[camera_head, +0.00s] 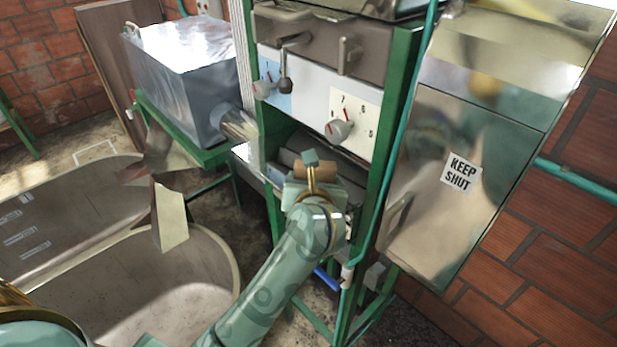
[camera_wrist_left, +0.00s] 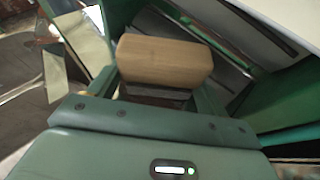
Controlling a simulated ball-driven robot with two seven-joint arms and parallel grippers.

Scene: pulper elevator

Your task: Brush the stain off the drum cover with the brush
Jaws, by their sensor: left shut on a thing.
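My left gripper (camera_head: 313,179) is in front of the machine's lower opening, below the control panel. It is shut on the brush (camera_head: 325,169), whose light wooden back shows. In the left wrist view, the brush (camera_wrist_left: 165,61) sits between the fingers, with a dark band below the wood. The grey surface behind it (camera_wrist_left: 190,28) appears to be the drum cover, partly hidden by the brush and gripper. I cannot make out the stain or whether the brush touches the cover. My right gripper is not in view.
The white control panel (camera_head: 305,99) with knobs hangs above the opening. Green frame posts (camera_head: 395,120) flank it. A metal door marked KEEP SHUT (camera_head: 440,225) is to the right. A grey metal box (camera_head: 185,75) and large basins (camera_head: 150,285) are to the left.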

